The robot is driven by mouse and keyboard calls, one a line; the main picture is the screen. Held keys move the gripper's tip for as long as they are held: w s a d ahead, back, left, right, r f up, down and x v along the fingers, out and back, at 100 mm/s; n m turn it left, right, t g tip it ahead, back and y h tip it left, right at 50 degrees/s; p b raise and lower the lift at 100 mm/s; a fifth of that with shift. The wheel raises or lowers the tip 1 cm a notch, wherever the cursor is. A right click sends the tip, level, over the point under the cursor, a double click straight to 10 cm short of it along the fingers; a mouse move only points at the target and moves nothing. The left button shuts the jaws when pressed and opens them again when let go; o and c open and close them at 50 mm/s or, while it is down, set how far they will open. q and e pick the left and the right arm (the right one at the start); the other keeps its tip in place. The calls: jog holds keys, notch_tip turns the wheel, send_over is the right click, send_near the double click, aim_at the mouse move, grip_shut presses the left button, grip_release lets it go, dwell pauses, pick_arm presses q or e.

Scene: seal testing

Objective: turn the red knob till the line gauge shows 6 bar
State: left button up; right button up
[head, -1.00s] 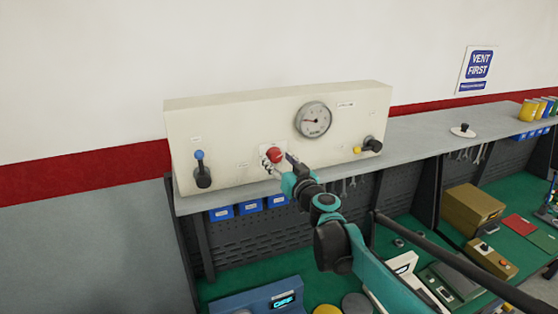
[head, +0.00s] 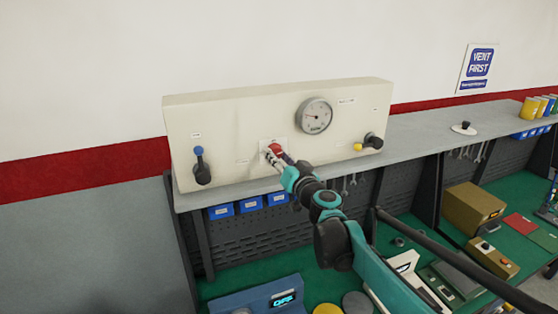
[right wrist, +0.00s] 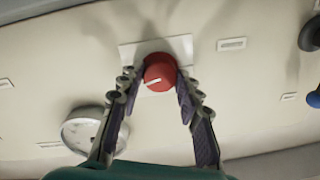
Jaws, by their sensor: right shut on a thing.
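The red knob (head: 275,149) sits on the front of the cream panel (head: 230,115). It also shows in the right wrist view (right wrist: 159,72), with a white pointer mark on its face. My right gripper (head: 276,156) is shut on the knob, its two fingertips (right wrist: 160,78) on either side of it. The round line gauge (head: 314,116) is up and to the right of the knob in the head view, and partly hidden by a finger in the right wrist view (right wrist: 85,130). Its needle is too small to read. My left gripper is not in view.
A blue-tipped lever (head: 201,165) is on the panel's left and a yellow-tipped lever (head: 370,143) on its right. The panel stands on a grey shelf (head: 430,125) above a green bench (head: 240,270) with several devices. Blue bins (head: 250,205) hang below the shelf.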

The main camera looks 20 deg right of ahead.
jog(key=m+b, duration=0.1)
jog(key=m, duration=0.3)
jog(key=shift+m+b, duration=0.35)
jog(key=shift+m, duration=0.05)
jog(key=m+b, duration=0.1)
jog(key=m, duration=0.4)
jog(key=shift+m+h, duration=0.3)
jog(key=m+b, duration=0.1)
jog(key=m, duration=0.4)
jog(key=shift+a+m, duration=0.1)
jog(key=shift+m, duration=0.2)
jog(key=m+b, duration=0.1)
jog(key=m, duration=0.4)
jog(key=shift+h, duration=0.4)
jog(key=o, duration=1.2)
jog(key=shift+c, duration=0.2)
jog(key=shift+s, duration=0.1)
jog(key=s, duration=1.2)
jog(key=shift+f, duration=0.25)
